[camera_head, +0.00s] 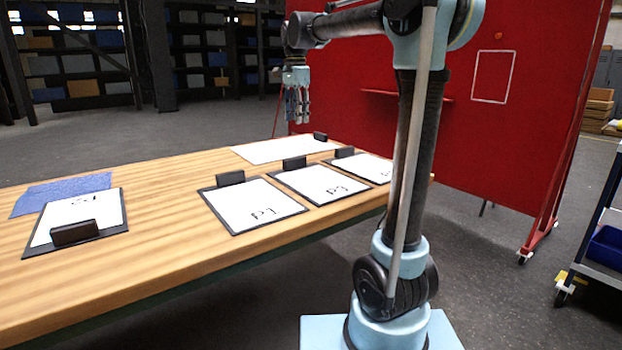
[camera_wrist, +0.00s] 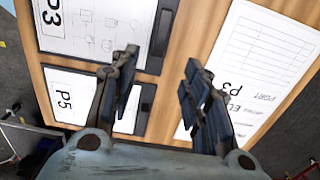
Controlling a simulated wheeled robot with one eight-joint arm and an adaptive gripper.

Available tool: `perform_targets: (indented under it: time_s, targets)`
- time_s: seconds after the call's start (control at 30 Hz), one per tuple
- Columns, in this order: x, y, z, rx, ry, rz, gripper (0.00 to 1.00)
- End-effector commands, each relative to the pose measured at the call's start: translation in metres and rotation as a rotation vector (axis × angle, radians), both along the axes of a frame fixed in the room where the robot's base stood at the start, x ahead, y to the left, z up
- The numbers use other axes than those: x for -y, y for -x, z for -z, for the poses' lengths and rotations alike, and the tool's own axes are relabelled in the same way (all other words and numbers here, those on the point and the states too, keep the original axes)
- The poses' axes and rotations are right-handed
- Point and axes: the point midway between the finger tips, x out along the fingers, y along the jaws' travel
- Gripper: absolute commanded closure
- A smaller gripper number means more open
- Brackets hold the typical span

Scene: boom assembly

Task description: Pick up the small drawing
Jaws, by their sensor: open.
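Several drawings lie flat on the wooden table, most on dark clipboards; I cannot tell for sure which is the small one. The P5 board (camera_wrist: 85,98) lies beside the P3 board (camera_wrist: 100,25) in the wrist view, and looks shorter than the large white sheet (camera_wrist: 255,65) at the right. In the head view these are the right-hand board (camera_head: 370,168), the middle board (camera_head: 318,184) and the back sheet (camera_head: 280,151). My gripper (camera_head: 297,118) is open and empty above the table's far side. Its fingers (camera_wrist: 158,70) spread over the gap between boards and sheet.
The table (camera_head: 150,225) also holds another board (camera_head: 252,208), a left board (camera_head: 75,220) and a blue sheet (camera_head: 60,190). A red panel (camera_head: 540,110) stands behind. A cart with a blue bin (camera_head: 606,245) is at the right. Black clips stick up from the boards.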

Motion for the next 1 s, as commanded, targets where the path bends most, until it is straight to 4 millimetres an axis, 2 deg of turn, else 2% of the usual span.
perform_targets:
  time_s: [0.5,0.63,0.87,1.0]
  targets:
    - [-0.006,0.002,0.088,0.000,0.000,-0.011,0.57]
    - [-0.006,0.002,0.101,0.000,0.000,-0.011,0.57]
    - [-0.005,0.001,0.113,0.000,0.000,-0.011,0.57]
    - [-0.003,-0.001,0.131,0.000,0.000,-0.011,0.57]
